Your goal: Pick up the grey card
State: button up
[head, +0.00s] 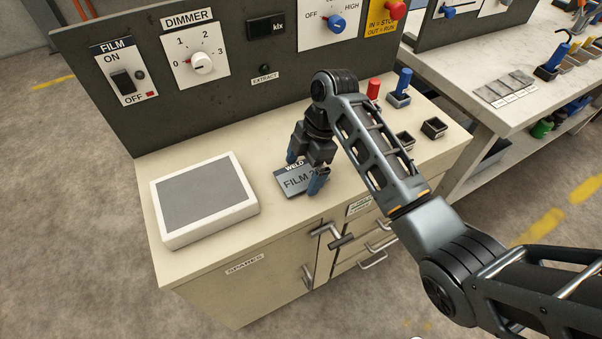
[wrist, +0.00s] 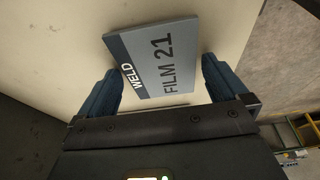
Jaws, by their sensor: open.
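The grey card (head: 292,182) lies flat on the cream bench top, right of the white-framed panel. It has a dark band reading "WELD" and the text "FILM 21", clear in the wrist view (wrist: 170,62). My gripper (head: 305,172) is just above the card, pointing down, with its blue fingertips apart. In the wrist view the open fingers (wrist: 161,82) are on either side of the card's near part, with nothing held. Whether the fingers touch the card or the bench I cannot tell. In the head view my gripper hides part of the card.
A white-framed grey panel (head: 165,235) lies left of the card. A dark upright board (head: 110,125) with switches and dials stands behind. A red peg (head: 374,88), a blue peg (head: 403,80) and small dark holders (head: 434,128) stand at right. Cabinet handles (head: 373,260) stick out in front.

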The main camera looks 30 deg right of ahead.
aim_at(305, 174)
jog(key=shift+f, duration=0.1)
jog(key=c, duration=0.9)
jog(key=shift+o, duration=0.2)
jog(key=shift+r, duration=0.5)
jog(key=v, duration=0.3)
jog(key=shift+a+r+b, duration=0.2)
jog(key=shift+a+b, duration=0.1)
jog(key=shift+b, duration=0.1)
jog(key=s+d+r+p, duration=0.4)
jog(key=s+d+r, duration=0.1)
jog(key=d, duration=0.4)
jog(key=shift+s+d+r, duration=0.35)
jog(key=shift+s+r, duration=0.05)
jog(key=shift+r, duration=0.4)
